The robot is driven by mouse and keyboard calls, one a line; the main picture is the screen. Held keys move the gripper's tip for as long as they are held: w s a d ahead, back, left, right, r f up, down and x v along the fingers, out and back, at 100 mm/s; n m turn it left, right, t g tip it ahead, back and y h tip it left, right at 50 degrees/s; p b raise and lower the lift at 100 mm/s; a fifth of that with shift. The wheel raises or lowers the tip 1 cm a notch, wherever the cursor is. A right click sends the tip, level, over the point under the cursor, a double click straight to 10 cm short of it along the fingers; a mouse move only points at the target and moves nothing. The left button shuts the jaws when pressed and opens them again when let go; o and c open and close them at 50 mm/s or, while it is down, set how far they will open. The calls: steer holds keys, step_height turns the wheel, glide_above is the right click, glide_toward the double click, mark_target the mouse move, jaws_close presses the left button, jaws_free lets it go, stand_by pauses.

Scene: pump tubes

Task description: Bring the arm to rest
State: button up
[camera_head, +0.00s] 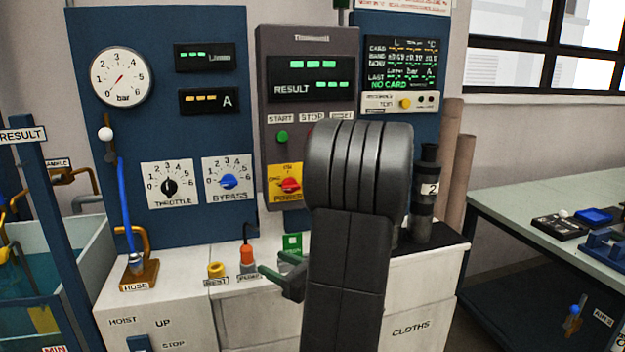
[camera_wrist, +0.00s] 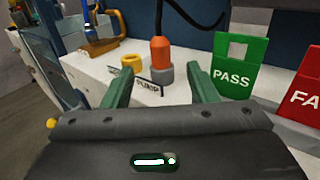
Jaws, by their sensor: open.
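My arm (camera_head: 348,250) rises in the middle of the head view and hides part of the panel and counter behind it. My gripper (camera_head: 272,282) points left at the counter's front, in front of the orange-topped plug. In the wrist view, my gripper (camera_wrist: 157,95) shows two green fingers spread well apart. Nothing is between the fingertips. Beyond them stand the orange and grey plug (camera_wrist: 162,62) and a yellow ring (camera_wrist: 132,63), apart from the fingers.
A green PASS card (camera_wrist: 238,65) and a red FAIL card (camera_wrist: 303,95) stand to the right. The white counter (camera_head: 180,275) carries a hose stand (camera_head: 139,274). A water tank (camera_head: 60,265) is at left, a green-grey bench (camera_head: 510,205) at right. A black cylinder (camera_head: 425,200) stands behind my arm.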

mark_target(250, 252)
steer(key=x, duration=1)
steer(key=shift+w+a, duration=0.2)
steer(key=shift+a, duration=0.1)
step_height(250, 252, up, 5)
steer(key=p, duration=0.3)
steer(key=shift+f+p, duration=0.25)
steer(key=shift+p, duration=0.05)
steer(key=shift+r+p, duration=0.55)
steer(key=shift+p, duration=0.05)
